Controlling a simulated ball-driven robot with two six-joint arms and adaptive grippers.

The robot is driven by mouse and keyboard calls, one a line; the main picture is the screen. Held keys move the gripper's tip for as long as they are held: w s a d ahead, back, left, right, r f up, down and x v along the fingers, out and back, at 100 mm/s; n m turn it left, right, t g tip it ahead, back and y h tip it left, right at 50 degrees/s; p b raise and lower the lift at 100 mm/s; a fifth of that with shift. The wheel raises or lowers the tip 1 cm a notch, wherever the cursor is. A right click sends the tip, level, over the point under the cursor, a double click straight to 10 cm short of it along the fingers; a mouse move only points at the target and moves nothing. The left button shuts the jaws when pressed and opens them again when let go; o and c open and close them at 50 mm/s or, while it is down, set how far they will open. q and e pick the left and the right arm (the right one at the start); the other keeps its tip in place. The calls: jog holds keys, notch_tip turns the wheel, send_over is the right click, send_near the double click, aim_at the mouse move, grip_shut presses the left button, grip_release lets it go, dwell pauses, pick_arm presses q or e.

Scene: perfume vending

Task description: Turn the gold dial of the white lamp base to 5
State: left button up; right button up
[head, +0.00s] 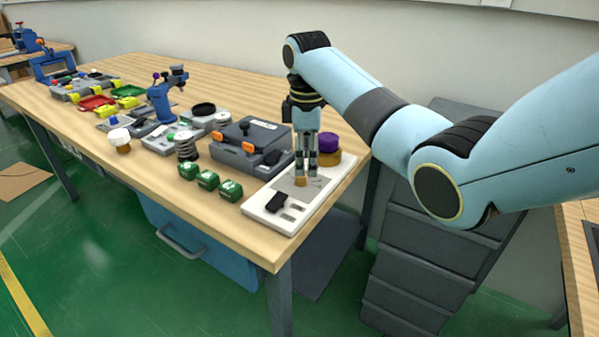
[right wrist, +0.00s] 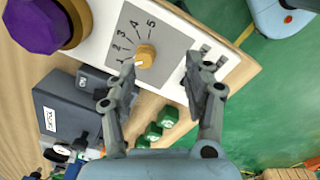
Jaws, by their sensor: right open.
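The white lamp base (head: 257,207) lies near the right end of the wooden table. Its gold dial (head: 300,180) stands up from a grey plate; in the right wrist view the dial (right wrist: 146,57) has the numbers 1 to 5 around it. A small pale mark shows on the dial's lower left, toward the 1, but I cannot be sure of the setting. My right gripper (head: 305,165) points down over the dial. Its fingers are open, also in the right wrist view (right wrist: 160,68), with the dial between the tips, nearer the left finger. Contact is unclear. My left gripper is out of view.
A purple-topped gold object (head: 328,143) stands at the base's far end. A black switch-like part (head: 277,202) is on its near end. A grey case (head: 248,145) and several green blocks (head: 207,179) lie to the left. The table's front right corner is clear.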

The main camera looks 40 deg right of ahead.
aim_at(301, 179)
notch_tip(301, 179, up, 5)
jog(key=w+n, duration=0.1)
jog(key=w, duration=0.2)
jog(key=f, duration=0.7)
jog(key=f+b, duration=0.1)
jog(key=f, duration=0.3)
jog(key=shift+d, duration=0.3)
jog(key=shift+r, duration=0.1)
grip_shut()
